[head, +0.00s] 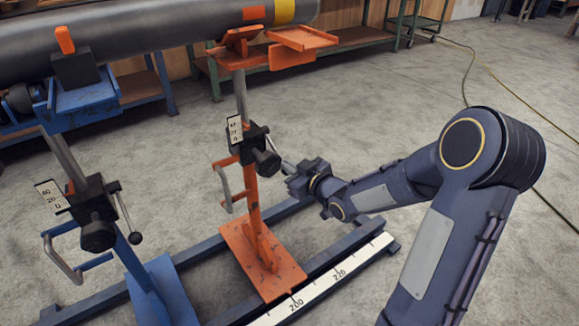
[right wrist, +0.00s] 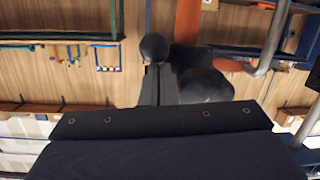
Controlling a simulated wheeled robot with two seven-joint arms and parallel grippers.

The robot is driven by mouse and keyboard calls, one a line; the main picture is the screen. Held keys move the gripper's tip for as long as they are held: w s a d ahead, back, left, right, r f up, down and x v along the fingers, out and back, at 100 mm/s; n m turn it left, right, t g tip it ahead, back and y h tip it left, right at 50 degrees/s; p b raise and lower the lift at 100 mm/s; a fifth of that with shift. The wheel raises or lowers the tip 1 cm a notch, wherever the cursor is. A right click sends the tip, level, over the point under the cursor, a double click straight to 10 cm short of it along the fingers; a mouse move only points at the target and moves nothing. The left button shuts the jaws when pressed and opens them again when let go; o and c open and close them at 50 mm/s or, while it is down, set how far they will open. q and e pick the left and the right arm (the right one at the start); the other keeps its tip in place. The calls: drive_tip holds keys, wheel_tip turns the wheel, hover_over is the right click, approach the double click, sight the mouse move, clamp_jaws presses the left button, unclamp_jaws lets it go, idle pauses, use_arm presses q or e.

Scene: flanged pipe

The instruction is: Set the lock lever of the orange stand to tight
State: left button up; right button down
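The orange stand (head: 252,195) stands on the floor rail in the head view, its black clamp block (head: 252,138) and round black knob (head: 267,162) facing me. The stand's lock lever (head: 281,160) is a thin pale rod sloping down from the clamp towards my right gripper (head: 296,178). In the right wrist view, my right gripper (right wrist: 159,75) has its fingers together. The lever's black ball end (right wrist: 155,46) is right at the fingertips, apparently touching them and not between them. The knob (right wrist: 205,86) is just right of the fingers. My left gripper is out of view.
A blue stand (head: 90,205) with its own lever and ball (head: 134,238) is at left. Both stands sit under a grey pipe (head: 150,28). A scaled rail (head: 335,278) lies in front. Open floor (head: 350,110) lies behind my right arm.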

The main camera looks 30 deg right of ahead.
drive_tip(key=p+v, duration=0.2)
drive_tip(key=v, duration=0.6)
idle(0.4)
drive_tip(key=s+a+r+m+g+y, duration=0.1)
drive_tip(key=s+a+m+g, duration=0.3)
drive_tip(key=s, duration=0.8)
drive_tip(key=s+a+r+m+g, duration=0.15)
drive_tip(key=s+a+g, duration=0.45)
drive_tip(key=s, duration=0.6)
wheel_tip(320, 180, up, 36)
drive_tip(key=p, duration=3.7)
drive_tip(key=shift+w, duration=0.35)
